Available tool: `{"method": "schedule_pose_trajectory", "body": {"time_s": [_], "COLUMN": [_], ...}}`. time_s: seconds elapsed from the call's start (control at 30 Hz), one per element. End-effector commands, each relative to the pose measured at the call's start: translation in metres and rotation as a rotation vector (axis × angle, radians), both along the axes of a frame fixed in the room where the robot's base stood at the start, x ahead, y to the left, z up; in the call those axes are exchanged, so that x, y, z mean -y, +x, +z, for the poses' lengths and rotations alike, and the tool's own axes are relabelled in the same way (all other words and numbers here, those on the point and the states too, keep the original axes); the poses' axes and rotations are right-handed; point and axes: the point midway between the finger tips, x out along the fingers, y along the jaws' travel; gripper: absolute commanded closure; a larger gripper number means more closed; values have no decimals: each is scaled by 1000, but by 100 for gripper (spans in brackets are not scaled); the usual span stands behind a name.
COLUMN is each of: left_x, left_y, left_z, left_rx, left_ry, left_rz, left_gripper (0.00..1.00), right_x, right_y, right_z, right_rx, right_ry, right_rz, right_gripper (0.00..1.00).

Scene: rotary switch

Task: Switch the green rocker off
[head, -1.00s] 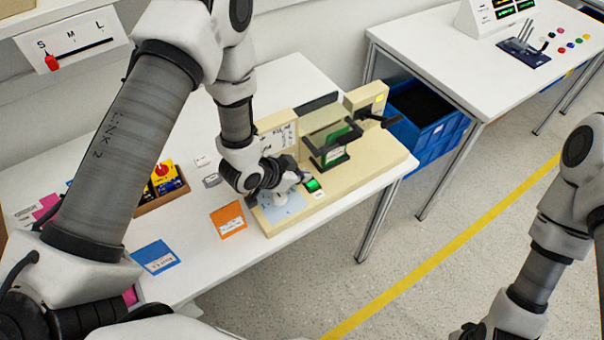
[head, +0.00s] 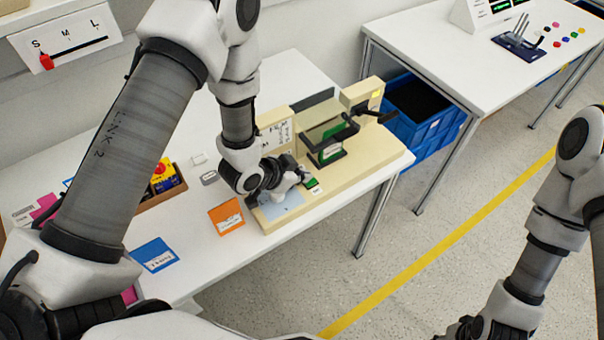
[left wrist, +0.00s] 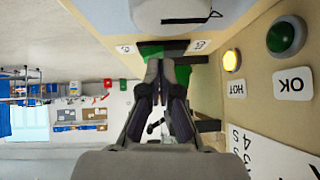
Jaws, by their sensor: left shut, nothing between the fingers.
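The green rocker (head: 313,184) sits in the front of the beige machine (head: 378,158) and looks dark green. In the left wrist view a green piece of it (left wrist: 151,50) shows between two small white labels, partly hidden by my fingers. My left gripper (head: 300,176) is shut and empty, with its tips at the rocker; the left wrist view shows the closed fingertips (left wrist: 160,68) over it. I cannot tell whether they touch it. My right gripper (head: 468,328) is at the bottom edge, mostly cut off.
A pale knob (left wrist: 172,10) is close to the rocker. A yellow lamp (left wrist: 232,60) marked HOT and a green lamp or button (left wrist: 286,36) marked OK are on the panel. An orange card (head: 226,216) and a blue card (head: 154,255) lie on the white table.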

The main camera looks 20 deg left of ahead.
Motion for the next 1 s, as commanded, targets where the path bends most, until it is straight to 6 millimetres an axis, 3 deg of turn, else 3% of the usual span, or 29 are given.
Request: {"method": "schedule_pose_trajectory", "body": {"time_s": [0.23, 0.33, 0.67, 1.0], "left_x": [0, -13, -47, -51], "left_y": [10, -1, -35, -41], "left_z": [48, 53, 102, 109], "left_rx": [2, 2, 2, 0], "left_ry": [0, -3, -3, 0], "left_rz": [1, 8, 7, 1], "left_gripper": [100, 100, 100, 100], "right_x": [0, 0, 0, 0], "right_y": [0, 1, 0, 0], "right_z": [40, 21, 8, 8], "right_rx": [0, 1, 0, 0], "right_ry": [0, 0, 0, 0], "right_rz": [0, 0, 0, 0], "right_gripper": [60, 60, 60, 60]}}
